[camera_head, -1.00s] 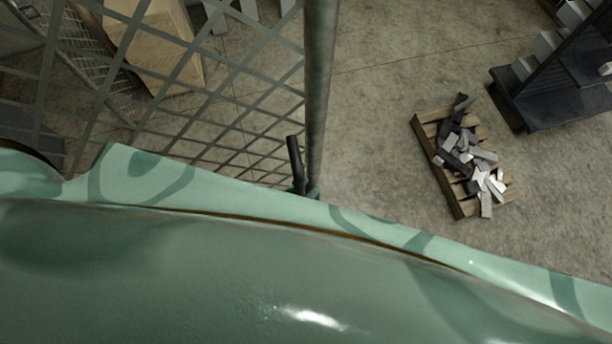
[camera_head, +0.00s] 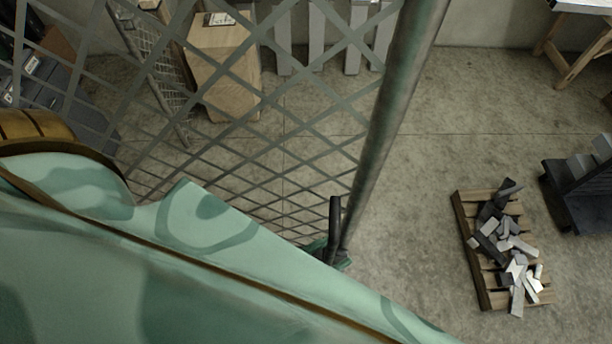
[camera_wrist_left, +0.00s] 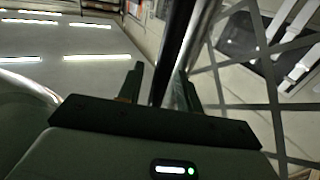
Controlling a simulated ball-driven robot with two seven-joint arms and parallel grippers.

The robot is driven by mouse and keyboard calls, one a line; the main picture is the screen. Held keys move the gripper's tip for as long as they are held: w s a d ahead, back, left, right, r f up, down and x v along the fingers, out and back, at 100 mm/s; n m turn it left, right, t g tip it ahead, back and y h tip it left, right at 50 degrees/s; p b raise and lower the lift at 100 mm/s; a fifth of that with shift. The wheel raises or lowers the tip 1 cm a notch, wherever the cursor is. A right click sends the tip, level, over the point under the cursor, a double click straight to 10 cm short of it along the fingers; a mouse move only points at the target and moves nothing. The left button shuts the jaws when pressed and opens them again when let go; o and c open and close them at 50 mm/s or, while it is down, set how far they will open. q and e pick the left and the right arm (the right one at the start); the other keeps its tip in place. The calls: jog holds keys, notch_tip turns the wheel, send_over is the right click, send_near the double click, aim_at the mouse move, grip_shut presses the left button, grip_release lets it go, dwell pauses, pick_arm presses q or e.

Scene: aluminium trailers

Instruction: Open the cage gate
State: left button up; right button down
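The cage gate is a grey metal lattice (camera_head: 285,130) with a round upright post (camera_head: 388,110) along its right edge in the head view. A black bar-like handle (camera_head: 335,218) stands beside the lower post. My left gripper (camera_head: 328,250) is at the handle's lower end, mostly hidden by my green body. In the left wrist view, my left gripper (camera_wrist_left: 159,68) has its two fingers apart, on either side of the dark handle (camera_wrist_left: 172,50), with narrow gaps showing. The post and lattice (camera_wrist_left: 270,80) are to the right. My right gripper is not in view.
A wooden pallet (camera_head: 466,220) with several metal offcuts lies on the floor at right, with a dark rack (camera_head: 580,195) beyond. Behind the lattice is a wooden box (camera_head: 222,60). The concrete floor right of the post is clear up to the pallet.

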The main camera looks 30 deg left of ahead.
pick_arm(q)
jog(key=v, duration=1.6)
jog(key=shift+s, duration=0.2)
jog(key=shift+a, duration=0.15)
